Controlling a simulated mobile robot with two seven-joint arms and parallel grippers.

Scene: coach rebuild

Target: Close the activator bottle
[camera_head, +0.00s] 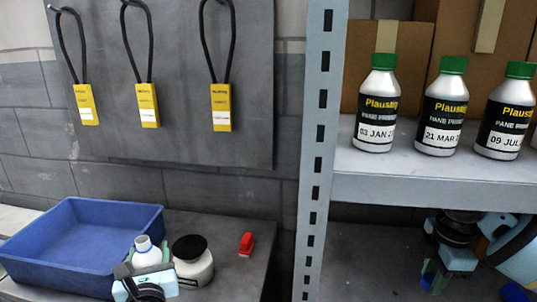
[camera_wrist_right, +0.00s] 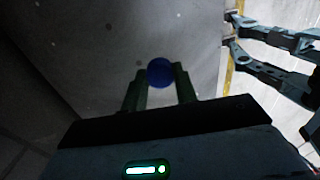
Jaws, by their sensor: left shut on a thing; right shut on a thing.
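The activator bottle (camera_head: 148,254) is a white bottle with a bluish ring around its uncapped-looking neck, at the lower left of the head view. My left gripper (camera_head: 150,270) is shut on it and hides its lower part. My right gripper (camera_head: 430,276) is at the lower right of the head view, below the shelf and well apart from the bottle. In the right wrist view its two green fingers (camera_wrist_right: 160,85) are shut on a round dark blue cap (camera_wrist_right: 160,73).
A blue bin (camera_head: 75,275) and a black-lidded white jar (camera_head: 193,268) stand near the bottle on the bench. A small red object (camera_head: 246,243) lies to the right. A grey shelf post (camera_head: 318,150) stands between my grippers. Green-capped bottles (camera_head: 377,105) line the shelf.

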